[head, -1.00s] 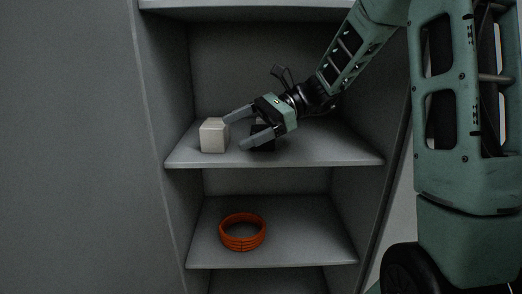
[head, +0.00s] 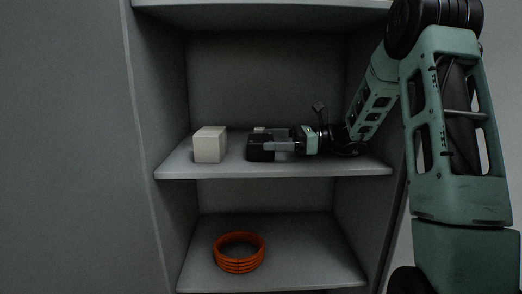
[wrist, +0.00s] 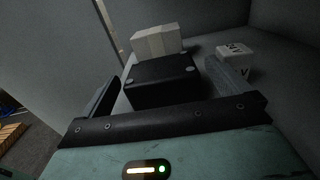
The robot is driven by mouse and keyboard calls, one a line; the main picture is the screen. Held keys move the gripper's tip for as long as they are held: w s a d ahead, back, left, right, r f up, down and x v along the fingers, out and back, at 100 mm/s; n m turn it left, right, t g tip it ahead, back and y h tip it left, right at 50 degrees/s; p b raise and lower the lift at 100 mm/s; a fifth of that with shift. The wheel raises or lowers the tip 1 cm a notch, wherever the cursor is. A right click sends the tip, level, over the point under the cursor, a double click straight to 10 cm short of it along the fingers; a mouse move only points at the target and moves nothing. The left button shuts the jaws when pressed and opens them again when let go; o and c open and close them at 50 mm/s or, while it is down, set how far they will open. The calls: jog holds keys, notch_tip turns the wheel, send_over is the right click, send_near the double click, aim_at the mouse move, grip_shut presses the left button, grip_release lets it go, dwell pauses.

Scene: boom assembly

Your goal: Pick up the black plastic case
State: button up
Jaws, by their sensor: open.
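The black plastic case (head: 257,153) lies on the middle shelf. In the wrist view the case (wrist: 161,82) shows as a dark box with light round spots at its top corners. My gripper (head: 272,141) is low over the shelf and reaches in from the right. In the wrist view the open fingers of my gripper (wrist: 170,78) stand on either side of the case, which sits between them. A gap shows on the right finger's side. I cannot tell whether the left finger touches.
A cream block (head: 209,145) stands left of the case, just beyond it in the wrist view (wrist: 157,41). A white box with dark lettering (wrist: 236,58) stands beside the right finger. Cabinet walls enclose the shelf.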

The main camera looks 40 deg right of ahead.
aim_at(254, 137)
jog(key=shift+b+x, duration=0.3)
jog(key=shift+x, duration=2.35)
jog(key=c, duration=1)
